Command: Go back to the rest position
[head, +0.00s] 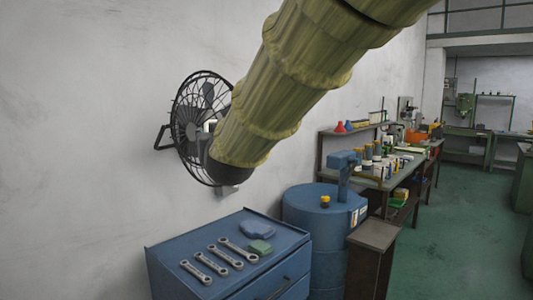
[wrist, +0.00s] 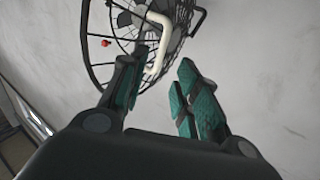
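My gripper (wrist: 164,64) is open, with a clear gap between its two teal-padded fingers, and I see nothing held in it. In the wrist view it points at the wall fan (wrist: 112,60), with a cream curved handle (wrist: 164,28) showing just past the fingertips. I cannot tell whether the left finger touches this handle. In the head view my sleeved arm comes down from the top right and ends in front of the black wall fan (head: 187,130). It hides the fan's right side and my fingers.
A cluttered workbench (head: 375,183) runs along the wall. The green floor (head: 450,230) is open at right.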

